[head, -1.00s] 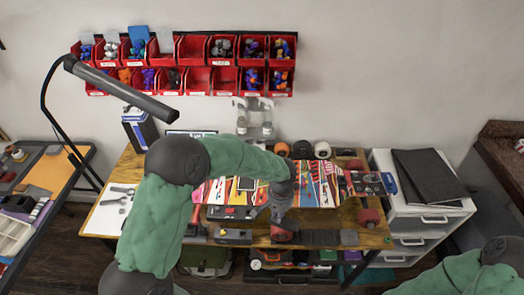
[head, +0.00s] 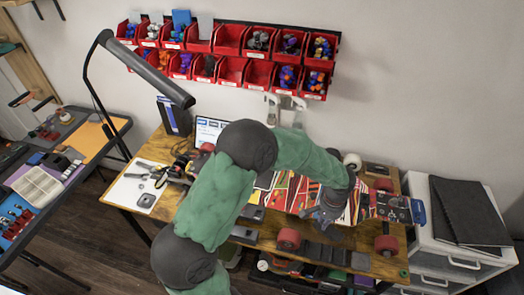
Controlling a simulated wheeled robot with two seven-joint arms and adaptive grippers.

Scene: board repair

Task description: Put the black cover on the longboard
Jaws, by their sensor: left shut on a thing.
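The longboard (head: 281,194) lies on the wooden bench with its colourful printed side up, and my left arm crosses in front of part of it. My left gripper (head: 326,216) points down at the front edge of the longboard's right half. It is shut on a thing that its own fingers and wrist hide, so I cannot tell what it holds. I cannot make out the black cover for certain. A dark segmented strip (head: 325,255) lies flat at the bench's front edge, just below the gripper. My right gripper is out of view.
Red wheels (head: 288,238) (head: 386,245) stand near the front edge. A dark truck part (head: 393,208) is at the board's right end. Tools lie on a white sheet (head: 142,187) at left. A white drawer cabinet (head: 448,250) stands at right.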

